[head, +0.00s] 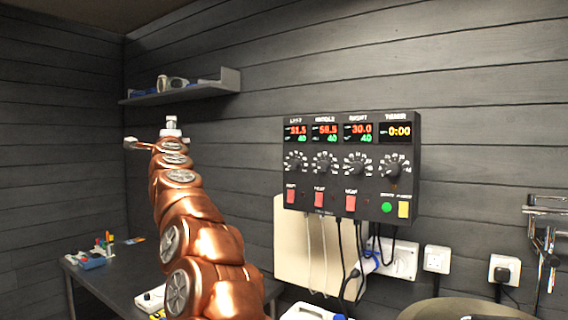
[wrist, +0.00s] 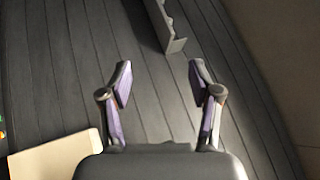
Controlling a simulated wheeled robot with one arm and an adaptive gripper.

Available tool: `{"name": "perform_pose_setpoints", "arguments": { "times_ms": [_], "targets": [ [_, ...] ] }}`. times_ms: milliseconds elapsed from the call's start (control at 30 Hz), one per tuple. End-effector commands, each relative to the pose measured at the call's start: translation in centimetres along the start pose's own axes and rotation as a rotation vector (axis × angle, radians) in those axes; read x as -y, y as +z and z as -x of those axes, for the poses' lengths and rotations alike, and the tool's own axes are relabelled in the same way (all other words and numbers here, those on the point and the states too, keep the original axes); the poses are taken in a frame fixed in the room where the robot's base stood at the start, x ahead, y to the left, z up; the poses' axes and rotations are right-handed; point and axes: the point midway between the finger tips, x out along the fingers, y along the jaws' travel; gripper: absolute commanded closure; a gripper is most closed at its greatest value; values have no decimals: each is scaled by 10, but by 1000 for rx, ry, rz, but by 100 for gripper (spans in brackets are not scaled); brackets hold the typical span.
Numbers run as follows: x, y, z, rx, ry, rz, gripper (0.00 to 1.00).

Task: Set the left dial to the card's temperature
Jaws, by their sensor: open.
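The control box (head: 350,165) hangs on the dark plank wall. Its left dial (head: 295,162) is a black knob with a white scale; its exact pointer setting is too small to read. The left display (head: 296,132) above it seems to show 31.5 in red and 40 in green. No temperature card can be made out. My gripper (wrist: 160,75) is open and empty in the wrist view, facing the wall. In the head view my arm rises left of the box, well apart from the dial. Only a sliver of the box shows at the wrist view's left edge.
The middle dial (head: 325,164), right dial (head: 357,166) and timer dial (head: 395,169) sit beside the left one. Red switches (head: 319,198) lie below. A wall shelf (head: 190,91) holds small items. A dark table (head: 110,275) stands low left. Cables hang under the box.

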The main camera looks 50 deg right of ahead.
Motion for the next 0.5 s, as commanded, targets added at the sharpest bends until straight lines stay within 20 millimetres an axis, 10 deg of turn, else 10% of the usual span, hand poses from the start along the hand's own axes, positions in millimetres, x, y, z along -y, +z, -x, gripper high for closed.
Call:
{"name": "perform_pose_setpoints", "arguments": {
  "times_ms": [300, 500],
  "targets": [
    [-20, -200, -9, -544, -59, -301, 37],
    [-47, -281, 21, -794, -81, -467, 37]
  ]
}}
